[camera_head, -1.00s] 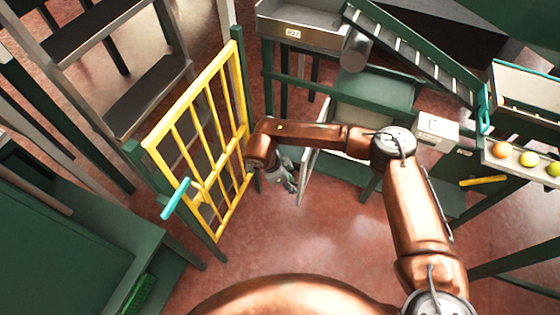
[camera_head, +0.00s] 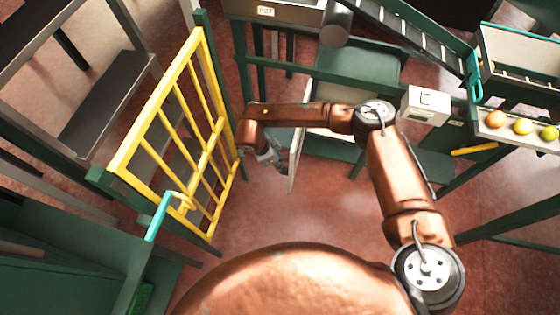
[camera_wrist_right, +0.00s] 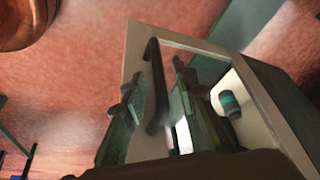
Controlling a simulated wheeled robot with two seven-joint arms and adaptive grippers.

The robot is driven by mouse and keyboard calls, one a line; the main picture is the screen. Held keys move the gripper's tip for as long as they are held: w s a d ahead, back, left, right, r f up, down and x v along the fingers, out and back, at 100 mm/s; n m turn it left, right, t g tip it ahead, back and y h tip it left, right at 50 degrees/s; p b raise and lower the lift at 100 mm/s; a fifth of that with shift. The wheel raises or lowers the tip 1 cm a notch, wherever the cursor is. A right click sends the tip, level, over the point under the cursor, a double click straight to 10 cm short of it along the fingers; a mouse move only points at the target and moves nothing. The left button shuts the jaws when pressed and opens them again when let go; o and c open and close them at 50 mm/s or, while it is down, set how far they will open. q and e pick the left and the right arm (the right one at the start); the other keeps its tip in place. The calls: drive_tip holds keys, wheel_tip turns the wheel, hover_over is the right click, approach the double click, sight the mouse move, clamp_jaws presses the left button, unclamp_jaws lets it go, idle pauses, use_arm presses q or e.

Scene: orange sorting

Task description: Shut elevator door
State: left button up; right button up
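A pale hinged door (camera_head: 296,162) stands open, seen nearly edge-on, at the green cabinet in the middle of the head view. In the right wrist view the pale door frame (camera_wrist_right: 136,52) carries a black bar handle (camera_wrist_right: 154,85). My right gripper (camera_head: 272,158) is just left of this door. In the wrist view my right gripper (camera_wrist_right: 158,100) has its fingers apart, with the handle between them in the picture; I cannot tell if they touch it. A yellow barred gate (camera_head: 205,161) with a teal handle stands left of the gripper. I cannot tell which is the elevator door. My left gripper is out of view.
A white box (camera_head: 426,104) and a tray with fruit, including an orange (camera_head: 495,118), are at the right. A sloping conveyor (camera_head: 410,38) runs behind. Dark steps (camera_head: 108,108) stand beyond the gate. Red floor (camera_head: 262,215) is clear between the gate and my body.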

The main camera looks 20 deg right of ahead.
drive_tip(key=shift+c, duration=0.4)
clamp_jaws()
idle(0.4)
